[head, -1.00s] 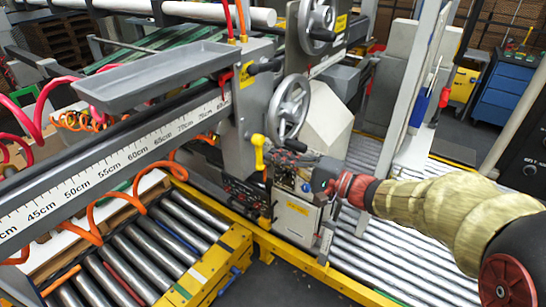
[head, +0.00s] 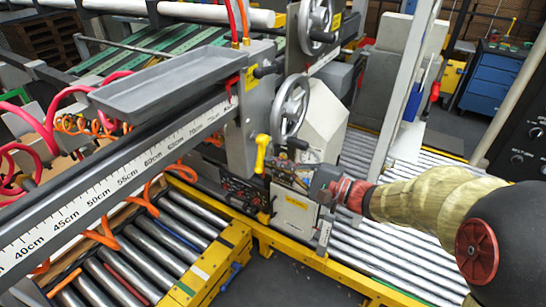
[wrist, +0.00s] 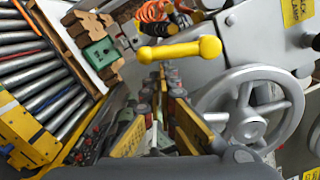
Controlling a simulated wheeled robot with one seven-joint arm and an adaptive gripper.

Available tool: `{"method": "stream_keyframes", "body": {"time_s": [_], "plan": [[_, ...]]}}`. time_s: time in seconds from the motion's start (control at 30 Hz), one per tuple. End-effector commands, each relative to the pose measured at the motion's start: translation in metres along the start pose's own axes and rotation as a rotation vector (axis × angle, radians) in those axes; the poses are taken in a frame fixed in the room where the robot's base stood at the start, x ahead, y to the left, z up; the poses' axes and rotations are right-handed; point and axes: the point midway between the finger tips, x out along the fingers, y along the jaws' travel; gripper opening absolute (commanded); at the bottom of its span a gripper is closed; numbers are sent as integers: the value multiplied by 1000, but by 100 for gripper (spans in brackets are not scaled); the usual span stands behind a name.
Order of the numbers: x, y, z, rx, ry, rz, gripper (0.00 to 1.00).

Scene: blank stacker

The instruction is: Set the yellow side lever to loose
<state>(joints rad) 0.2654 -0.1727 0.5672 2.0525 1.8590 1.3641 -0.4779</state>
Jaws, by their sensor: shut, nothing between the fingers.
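The yellow side lever (head: 262,152) is on the grey machine housing, below the handwheel. In the head view its knob is at the top and its arm hangs down, slightly tilted. In the wrist view the lever (wrist: 180,50) lies nearly level across the upper middle, with its large round end to the right. My gripper (head: 318,186) is to the right of and below the lever in the head view. In the wrist view my gripper (wrist: 163,78) is shut and empty, with its fingertips just below the lever. I cannot tell if they touch it.
A grey handwheel (head: 290,108) is just above the lever and shows close on the right in the wrist view (wrist: 245,112). A long ruler rail (head: 120,180) and grey tray (head: 170,78) lie to the left. Roller conveyors (head: 150,252) are below.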

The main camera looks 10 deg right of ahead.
Motion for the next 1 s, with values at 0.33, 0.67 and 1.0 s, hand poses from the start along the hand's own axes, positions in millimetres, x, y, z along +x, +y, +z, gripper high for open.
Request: {"method": "stream_keyframes", "body": {"time_s": [0.33,0.67,1.0], "plan": [[1,5,26,332,-2,-14,0],[2,6,48,641,-1,-29,0],[3,4,63,882,-1,-43,0]]}}
